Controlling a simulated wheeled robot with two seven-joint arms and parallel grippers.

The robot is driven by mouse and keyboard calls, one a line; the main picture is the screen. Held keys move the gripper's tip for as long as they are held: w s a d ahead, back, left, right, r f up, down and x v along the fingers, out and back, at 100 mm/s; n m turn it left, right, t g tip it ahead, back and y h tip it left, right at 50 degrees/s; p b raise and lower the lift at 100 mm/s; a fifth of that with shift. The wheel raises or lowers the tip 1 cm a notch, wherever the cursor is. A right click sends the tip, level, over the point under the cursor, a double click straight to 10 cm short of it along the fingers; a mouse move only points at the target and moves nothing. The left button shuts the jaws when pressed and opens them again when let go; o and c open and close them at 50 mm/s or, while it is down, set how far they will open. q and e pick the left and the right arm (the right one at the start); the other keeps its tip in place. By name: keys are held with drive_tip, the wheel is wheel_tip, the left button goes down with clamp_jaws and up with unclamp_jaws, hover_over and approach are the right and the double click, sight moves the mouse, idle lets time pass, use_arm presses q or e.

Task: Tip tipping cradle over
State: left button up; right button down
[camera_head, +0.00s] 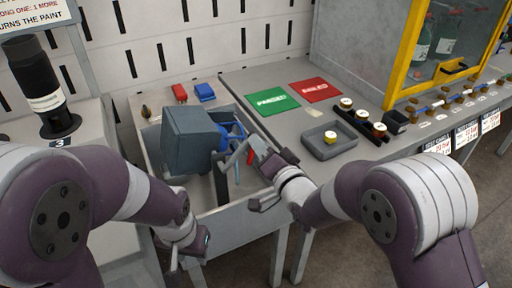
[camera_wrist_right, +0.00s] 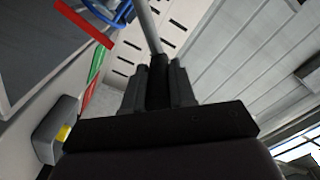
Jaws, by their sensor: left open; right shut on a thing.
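The tipping cradle (camera_head: 187,142) looks like a grey box, tilted, over a grey-walled tray (camera_head: 240,217) in the head view. Blue parts (camera_head: 233,133) show at its right side. My right gripper (camera_head: 264,153) is to the right of the cradle. In the right wrist view its dark fingers (camera_wrist_right: 160,85) are shut on a thin grey rod (camera_wrist_right: 149,28), seemingly the cradle's handle (camera_head: 236,155). Where the rod joins the cradle is hard to see. My left gripper (camera_head: 188,250) is open and empty, low in front of the tray.
Green (camera_head: 271,101) and red (camera_head: 316,91) labelled mats lie on the bench to the right. A small grey tray (camera_head: 331,140) holds a yellow-topped piece. A black cylinder (camera_head: 35,85) stands at left. A yellow-framed cabinet (camera_head: 408,55) is at right.

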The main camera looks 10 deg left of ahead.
drive_tip(key=shift+w+d+f+m+b, duration=0.2)
drive_tip(key=shift+d+f+m+b, duration=0.15)
drive_tip(key=shift+f, duration=0.2)
drive_tip(key=shift+w+d+f+m+b, duration=0.2)
drive_tip(key=shift+d+f+m, duration=0.1)
drive_tip(key=shift+f+m, duration=0.25)
drive_tip(key=shift+w+d+f+m+b, duration=0.2)
drive_tip(key=shift+d+f+m+b, duration=0.1)
drive_tip(key=shift+f, duration=0.45)
drive_tip(key=c, duration=0.9)
unclamp_jaws()
drive_tip(key=shift+d, duration=0.1)
drive_tip(key=p+v, duration=0.1)
drive_tip(key=v, duration=1.1)
drive_tip(key=shift+s+d, duration=0.2)
drive_tip(key=shift+s, duration=0.05)
